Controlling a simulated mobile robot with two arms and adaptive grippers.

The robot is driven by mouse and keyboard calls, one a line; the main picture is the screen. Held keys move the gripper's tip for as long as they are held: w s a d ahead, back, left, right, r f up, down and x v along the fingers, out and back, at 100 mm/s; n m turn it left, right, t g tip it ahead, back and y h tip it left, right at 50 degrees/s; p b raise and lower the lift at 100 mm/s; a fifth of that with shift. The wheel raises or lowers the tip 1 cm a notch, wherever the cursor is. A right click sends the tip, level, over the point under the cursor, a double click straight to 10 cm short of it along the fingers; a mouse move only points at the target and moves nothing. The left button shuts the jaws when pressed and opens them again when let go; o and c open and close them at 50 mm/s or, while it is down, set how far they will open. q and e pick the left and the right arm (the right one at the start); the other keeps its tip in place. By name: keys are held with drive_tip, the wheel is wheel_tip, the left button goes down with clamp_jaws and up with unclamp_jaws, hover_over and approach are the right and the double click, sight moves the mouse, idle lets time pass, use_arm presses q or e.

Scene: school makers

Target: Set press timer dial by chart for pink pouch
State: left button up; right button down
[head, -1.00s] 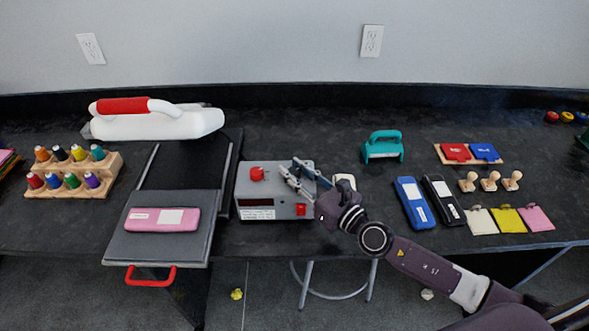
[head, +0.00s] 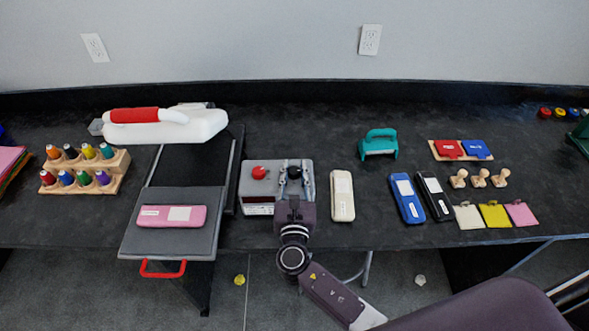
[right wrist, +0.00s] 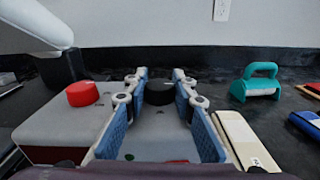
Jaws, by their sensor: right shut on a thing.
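The grey timer box (head: 247,188) stands on the dark bench, with a red knob (head: 260,173) on its upper left. The red knob (right wrist: 82,93) also shows in the right wrist view. My right gripper (head: 294,170) is over the right side of the box, shut on a black dial (right wrist: 159,92) between its blue-padded fingertips. The dial's marks cannot be read. The pink pouch (head: 160,216) lies flat on the press's grey lower plate (head: 203,233). The press (head: 165,126) is open, its white upper part behind. My left gripper is not in view.
A cream pouch (head: 342,195) lies close right of the box. Blue (head: 406,199) and black (head: 435,199) pouches lie farther right. A teal-handled tool (head: 378,143) stands behind. A thread rack (head: 85,178) is at left. Stamps and small colored swatches are at right.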

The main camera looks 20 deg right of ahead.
drive_tip(key=m+h, duration=0.1)
drive_tip(key=h, duration=0.1)
drive_tip(key=m+g+h+b, duration=0.1)
drive_tip(key=shift+a+f+m+g+h+b, duration=0.1)
drive_tip(key=shift+m+g+h+b, duration=0.2)
drive_tip(key=shift+h, duration=0.1)
drive_tip(key=shift+m+g+h, duration=0.3)
drive_tip(key=shift+h, duration=0.1)
drive_tip(key=shift+h+b, duration=0.3)
drive_tip(key=c, duration=1.6)
unclamp_jaws()
